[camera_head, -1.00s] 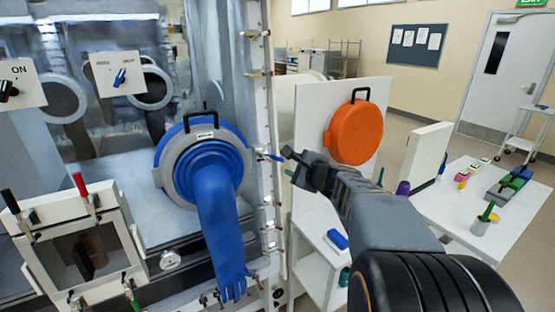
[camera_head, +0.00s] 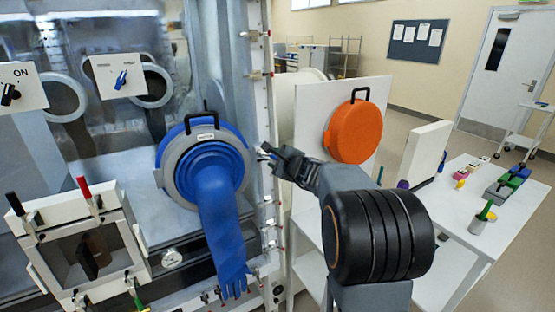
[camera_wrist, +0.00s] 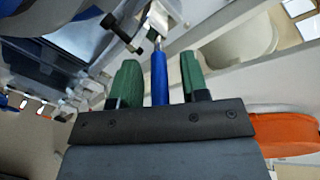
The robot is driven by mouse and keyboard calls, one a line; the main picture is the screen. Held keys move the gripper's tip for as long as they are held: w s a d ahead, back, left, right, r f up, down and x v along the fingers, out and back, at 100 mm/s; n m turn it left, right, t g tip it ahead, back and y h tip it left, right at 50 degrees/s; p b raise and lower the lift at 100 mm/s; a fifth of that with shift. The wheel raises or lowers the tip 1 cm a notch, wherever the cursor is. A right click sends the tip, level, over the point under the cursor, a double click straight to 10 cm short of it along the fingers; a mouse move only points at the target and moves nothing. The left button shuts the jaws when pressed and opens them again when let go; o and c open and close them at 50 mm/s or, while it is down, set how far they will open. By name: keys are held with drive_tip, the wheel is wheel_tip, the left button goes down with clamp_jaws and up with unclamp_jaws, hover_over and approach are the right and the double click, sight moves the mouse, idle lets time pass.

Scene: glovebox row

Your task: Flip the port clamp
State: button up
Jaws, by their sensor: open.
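The port clamp has a blue lever (camera_wrist: 159,72) on a metal bracket, seen in the wrist view. My gripper (camera_wrist: 160,88) is open, with one green finger pad on each side of the blue lever. Gaps show between the lever and both pads. In the head view my gripper (camera_head: 271,157) is at the right edge of the blue glove port (camera_head: 184,170) and hides most of the lever. The port has a grey ring, a black handle on top and a blue glove hanging down.
An orange round cover (camera_head: 356,131) with a black handle is on a white panel right of my gripper. A white table (camera_head: 482,247) with small coloured items stands at the right. A small white-framed door (camera_head: 85,245) with red and black levers is at lower left.

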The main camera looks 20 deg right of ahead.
drive_tip(key=shift+c, duration=0.3)
clamp_jaws()
